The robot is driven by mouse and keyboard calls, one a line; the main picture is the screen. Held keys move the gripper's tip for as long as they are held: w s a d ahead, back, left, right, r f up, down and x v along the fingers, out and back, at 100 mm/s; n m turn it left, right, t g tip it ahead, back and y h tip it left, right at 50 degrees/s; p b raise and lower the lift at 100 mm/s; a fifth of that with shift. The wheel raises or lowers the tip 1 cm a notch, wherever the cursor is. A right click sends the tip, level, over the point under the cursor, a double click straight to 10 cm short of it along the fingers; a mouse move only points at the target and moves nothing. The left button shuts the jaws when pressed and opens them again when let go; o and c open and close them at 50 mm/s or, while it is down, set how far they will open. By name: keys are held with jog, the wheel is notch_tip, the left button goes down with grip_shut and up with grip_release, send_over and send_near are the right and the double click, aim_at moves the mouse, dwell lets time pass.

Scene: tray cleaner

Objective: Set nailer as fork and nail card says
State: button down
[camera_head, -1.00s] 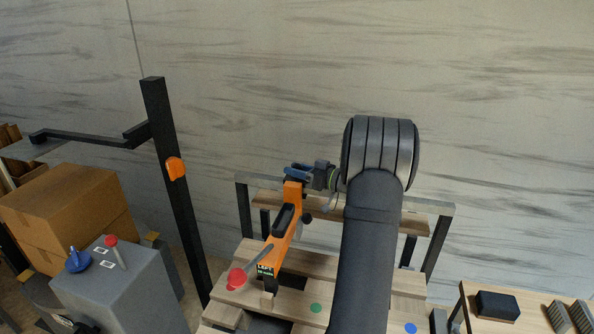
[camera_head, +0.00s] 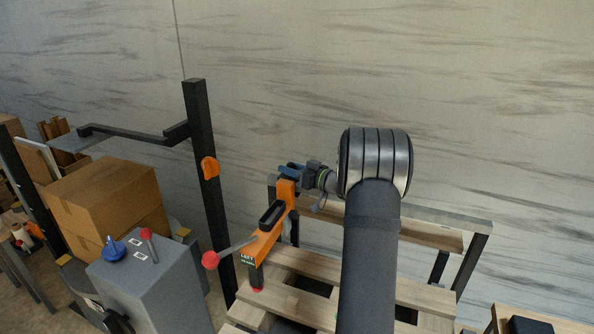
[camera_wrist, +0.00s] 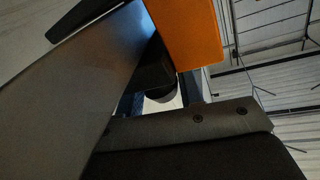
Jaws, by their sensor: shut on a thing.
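The orange nailer (camera_head: 284,203) shows in the head view with a dark slot, a grey lever with a red ball (camera_head: 210,260) and a small label (camera_head: 247,259), of which only "LEFT" is partly readable. My gripper (camera_head: 292,174) is shut on the nailer's upper end, where dark and blue parts meet it. The nailer's lower end is over the left part of the wooden pallet (camera_head: 390,283); I cannot tell whether it touches. In the wrist view the orange body (camera_wrist: 186,30) fills the upper middle, with dark gripper parts around it. No fork or nail card is readable.
A black post (camera_head: 195,110) with an orange knob (camera_head: 209,168) and a side arm stands left of the nailer. A grey box (camera_head: 150,285) carries a blue knob (camera_head: 115,248) and a red-topped lever (camera_head: 146,236). Cardboard boxes (camera_head: 105,195) stand behind it.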

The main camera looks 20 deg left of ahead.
jog(key=shift+a+r, duration=0.1)
jog(key=shift+a, duration=0.1)
jog(key=c, duration=1)
grip_release()
jog(key=shift+a, duration=0.1)
jog(key=shift+c, duration=0.2)
jog(key=s+d, duration=0.1)
jog(key=d, duration=0.7)
jog(key=s+d, duration=0.2)
jog(key=d, duration=0.7)
jog(key=shift+s+d, duration=0.15)
jog(key=shift+s, duration=0.1)
jog(key=w+a, duration=0.1)
jog(key=a, duration=0.4)
jog(key=w+a, duration=0.1)
jog(key=a, duration=0.5)
jog(key=w+a, duration=0.1)
jog(key=a, duration=0.5)
jog(key=shift+w, duration=0.25)
jog(key=shift+d, duration=0.2)
